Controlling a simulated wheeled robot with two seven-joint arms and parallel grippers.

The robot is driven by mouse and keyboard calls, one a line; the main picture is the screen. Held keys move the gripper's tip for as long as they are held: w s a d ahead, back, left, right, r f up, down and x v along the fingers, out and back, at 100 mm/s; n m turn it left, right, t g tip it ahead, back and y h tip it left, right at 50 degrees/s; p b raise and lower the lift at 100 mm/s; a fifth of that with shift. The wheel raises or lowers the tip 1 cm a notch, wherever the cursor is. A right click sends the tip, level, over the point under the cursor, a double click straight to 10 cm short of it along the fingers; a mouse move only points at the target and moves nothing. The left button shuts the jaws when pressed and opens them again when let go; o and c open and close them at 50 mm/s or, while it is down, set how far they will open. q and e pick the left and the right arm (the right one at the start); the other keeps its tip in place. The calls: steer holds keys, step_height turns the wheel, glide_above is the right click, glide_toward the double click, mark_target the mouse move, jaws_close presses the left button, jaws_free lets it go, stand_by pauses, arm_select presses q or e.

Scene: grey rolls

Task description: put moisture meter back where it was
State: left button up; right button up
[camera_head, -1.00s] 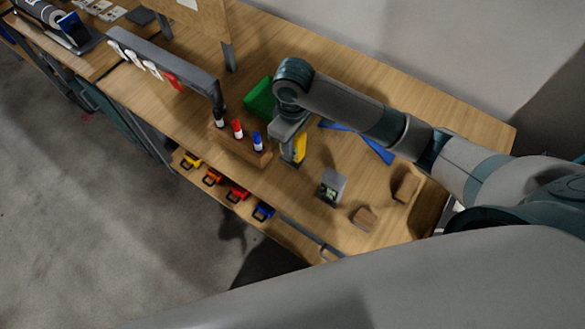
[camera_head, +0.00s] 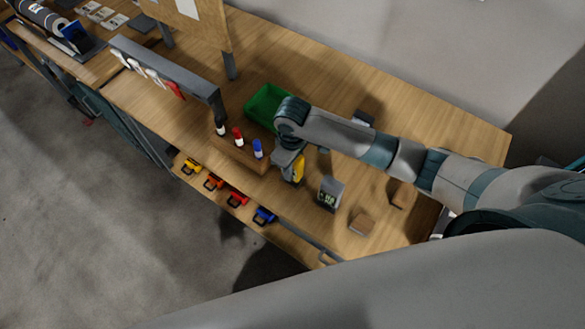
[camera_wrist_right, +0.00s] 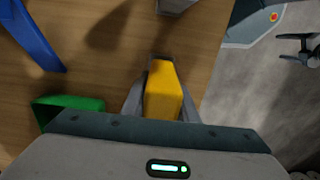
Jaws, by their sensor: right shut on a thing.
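The yellow moisture meter (camera_head: 299,168) is held in my right gripper (camera_head: 290,164), over the table just right of the wooden marker block. The right wrist view shows the yellow body (camera_wrist_right: 163,92) between the two grey fingers (camera_wrist_right: 160,100), which are shut on it. Its lower end is hidden in the head view, and I cannot tell whether it touches the table. My left gripper is not in view.
The marker block (camera_head: 238,152) stands left of the gripper and a green bin (camera_head: 266,103) behind it. A grey device (camera_head: 329,193) and brown blocks (camera_head: 361,222) stand to the right. Several coloured clips (camera_head: 236,198) line the front edge. A blue piece (camera_wrist_right: 36,38) lies nearby.

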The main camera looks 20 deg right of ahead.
steer(key=shift+f, duration=0.85)
steer(key=o, duration=1)
steer(key=shift+f, duration=0.1)
step_height(320, 180, up, 11)
steer(key=b, duration=0.3)
steer(key=shift+b, duration=0.35)
steer(key=shift+r, duration=0.6)
